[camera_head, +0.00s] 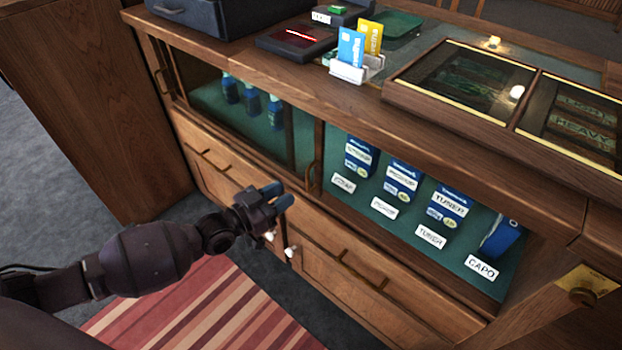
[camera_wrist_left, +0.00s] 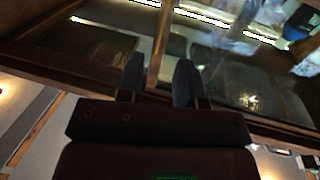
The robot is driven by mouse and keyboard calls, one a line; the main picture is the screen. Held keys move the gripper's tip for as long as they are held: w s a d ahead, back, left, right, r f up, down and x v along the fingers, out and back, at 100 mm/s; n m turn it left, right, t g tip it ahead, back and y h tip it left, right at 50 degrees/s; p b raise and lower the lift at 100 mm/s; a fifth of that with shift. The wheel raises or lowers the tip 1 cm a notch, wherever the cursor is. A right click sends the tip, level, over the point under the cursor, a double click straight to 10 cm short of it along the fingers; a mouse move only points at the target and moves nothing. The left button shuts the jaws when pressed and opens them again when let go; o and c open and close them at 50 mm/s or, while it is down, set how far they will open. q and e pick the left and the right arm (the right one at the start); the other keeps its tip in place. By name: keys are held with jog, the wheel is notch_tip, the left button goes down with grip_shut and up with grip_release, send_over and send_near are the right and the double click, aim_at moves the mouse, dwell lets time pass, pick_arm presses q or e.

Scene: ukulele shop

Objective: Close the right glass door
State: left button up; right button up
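The right glass door (camera_head: 302,145) appears slid left over the cabinet's left half, so the right compartment (camera_head: 375,225) stands uncovered. An upright wooden handle (camera_head: 312,178) is at the glass's right edge. My left gripper (camera_head: 281,196) is in front of the cabinet, left of and slightly below that handle. In the left wrist view my left gripper (camera_wrist_left: 158,75) is open, its two dark fingers apart. A wooden upright strip (camera_wrist_left: 157,45) shows between and beyond them; contact cannot be told. My right gripper is in no view.
Blue boxes (camera_head: 403,180) with labels stand in the right compartment; blue bottles (camera_head: 252,103) stand behind the left glass. Drawers with wooden handles (camera_head: 205,158) are below. A card holder (camera_head: 357,68) and display case (camera_head: 460,85) are on top. A striped rug (camera_head: 205,310) lies in front.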

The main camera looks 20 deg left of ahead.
aim_at(307, 181)
pick_arm(q)
jog(key=b+x, duration=0.1)
jog(key=x, duration=0.7)
grip_shut()
